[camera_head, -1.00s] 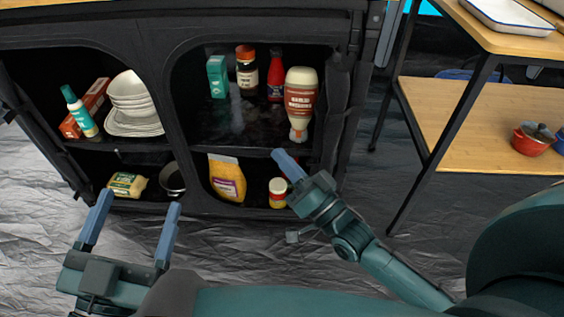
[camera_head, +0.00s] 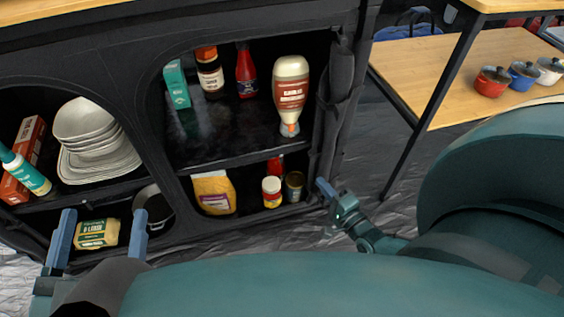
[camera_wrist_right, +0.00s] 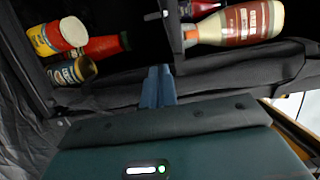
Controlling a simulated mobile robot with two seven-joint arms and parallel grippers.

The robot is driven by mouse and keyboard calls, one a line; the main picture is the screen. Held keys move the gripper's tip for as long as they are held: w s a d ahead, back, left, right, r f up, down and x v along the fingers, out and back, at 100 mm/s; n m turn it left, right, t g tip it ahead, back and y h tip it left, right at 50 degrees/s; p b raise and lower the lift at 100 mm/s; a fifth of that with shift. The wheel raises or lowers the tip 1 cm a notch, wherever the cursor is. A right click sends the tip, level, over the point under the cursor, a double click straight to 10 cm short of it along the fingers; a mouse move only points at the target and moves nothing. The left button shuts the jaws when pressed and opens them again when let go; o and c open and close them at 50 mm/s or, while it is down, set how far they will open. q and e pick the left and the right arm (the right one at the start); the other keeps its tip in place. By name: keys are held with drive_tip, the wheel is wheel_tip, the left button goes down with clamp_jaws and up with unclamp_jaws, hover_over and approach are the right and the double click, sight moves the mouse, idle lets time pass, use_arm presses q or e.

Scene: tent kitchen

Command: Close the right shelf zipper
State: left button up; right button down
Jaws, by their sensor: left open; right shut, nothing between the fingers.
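The right shelf (camera_head: 240,143) is an open, arched compartment in a black fabric cabinet. Its dark flap (camera_head: 336,110) hangs bunched along the right side of the opening. It also shows as a dark fabric band in the right wrist view (camera_wrist_right: 225,80). I cannot make out the zipper slider. My right gripper (camera_head: 324,187) is shut and empty by the lower right corner of the opening, close to the flap's lower end. Its fingers (camera_wrist_right: 158,80) point toward the shelf edge in the wrist view; contact is unclear. My left gripper (camera_head: 104,213) is open and empty before the left compartment.
The right shelf holds a sauce bottle (camera_head: 290,92), a red bottle (camera_head: 246,72), a yellow bag (camera_head: 213,192) and jars. Bowls and plates (camera_head: 92,140) stand in the left compartment. A wooden table (camera_head: 430,75) with small pots is at the right.

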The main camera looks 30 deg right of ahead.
sight(281, 161)
use_arm(q)
drive_tip(key=r+m+h+b, duration=0.1)
drive_tip(key=w+r+m+t+h+b, duration=0.1)
drive_tip(key=r+m+h+b, duration=0.1)
drive_tip(key=r, duration=0.1)
drive_tip(key=shift+w+a+t, duration=0.2)
drive_tip(key=shift+a+t, duration=0.1)
use_arm(e)
drive_tip(key=w+a, duration=0.3)
drive_tip(key=w, duration=0.7)
drive_tip(key=shift+w+a+f, duration=0.2)
drive_tip(key=shift+w+a, duration=0.05)
drive_tip(key=shift+w, duration=0.15)
